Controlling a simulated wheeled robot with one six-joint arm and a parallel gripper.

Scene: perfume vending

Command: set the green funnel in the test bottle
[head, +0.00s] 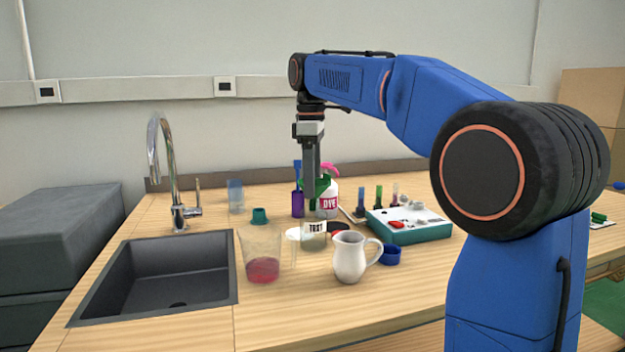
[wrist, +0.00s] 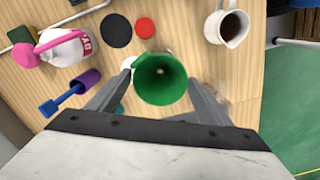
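The green funnel (head: 322,187) is held upright in the air above the test bottle (head: 314,236), a clear bottle with a TEST label. My gripper (head: 311,180) is shut on the funnel; in the head view a gap shows between the funnel and the bottle. In the wrist view the green funnel (wrist: 160,80) sits between the two fingers of my gripper (wrist: 158,92), wide mouth toward the camera. The funnel covers most of what lies under it there, so I cannot tell how well it lines up with the bottle.
A white pitcher (head: 350,257), a beaker with red liquid (head: 262,262) and a blue ring (head: 390,254) stand nearer the front. A teal-sided box (head: 420,233) is right; the sink (head: 160,275) is left.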

